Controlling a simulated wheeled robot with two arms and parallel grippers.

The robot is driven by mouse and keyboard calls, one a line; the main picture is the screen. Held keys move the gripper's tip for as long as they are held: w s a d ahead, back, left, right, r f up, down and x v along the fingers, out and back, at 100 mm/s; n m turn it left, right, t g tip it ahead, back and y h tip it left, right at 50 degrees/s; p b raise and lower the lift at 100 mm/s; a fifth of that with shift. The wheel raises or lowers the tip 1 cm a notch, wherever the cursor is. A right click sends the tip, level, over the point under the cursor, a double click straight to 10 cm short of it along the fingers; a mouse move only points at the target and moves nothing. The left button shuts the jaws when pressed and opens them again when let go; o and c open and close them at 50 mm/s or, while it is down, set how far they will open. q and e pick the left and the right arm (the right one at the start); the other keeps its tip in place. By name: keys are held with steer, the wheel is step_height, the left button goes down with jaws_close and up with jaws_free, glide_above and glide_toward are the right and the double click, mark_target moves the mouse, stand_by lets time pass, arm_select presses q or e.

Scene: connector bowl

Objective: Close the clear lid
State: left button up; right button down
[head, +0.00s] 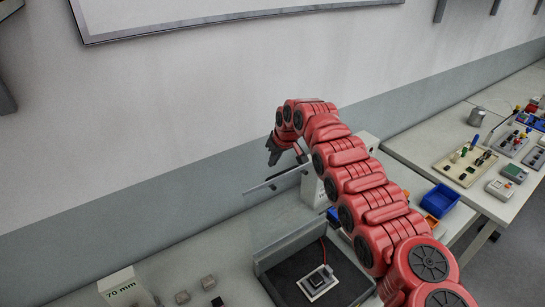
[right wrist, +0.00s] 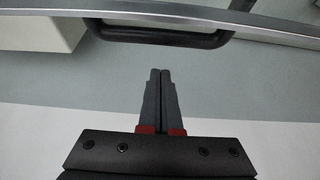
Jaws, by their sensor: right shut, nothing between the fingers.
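The clear lid (head: 285,210) stands raised over a grey box (head: 262,272) with a dark inside at the bottom of the head view. The lid is see-through, so its outline is faint. Its metal edge and dark handle (head: 273,187) are up near my right gripper (head: 273,158). In the right wrist view the silver edge bar (right wrist: 270,27) and black handle (right wrist: 160,38) cross the top. My right gripper's fingers (right wrist: 160,75) are shut and empty, pointing toward the handle; I cannot tell the exact gap. My left gripper is not in view.
In the box lies a small square chip fixture (head: 318,282) with a red cable. A 70 mm block (head: 125,288) and small grey cubes are at lower left. A blue bin (head: 441,199) and a board of parts (head: 464,163) are at right. The wall is close behind.

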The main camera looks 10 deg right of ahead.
steer(key=shift+s+d+f+b, duration=0.1)
steer(key=shift+s+d+b, duration=0.1)
steer(key=shift+s+b, duration=0.4)
steer(key=shift+s+d+f+b, duration=0.15)
steer(key=shift+s+b, duration=0.25)
steer(key=shift+s, duration=0.4)
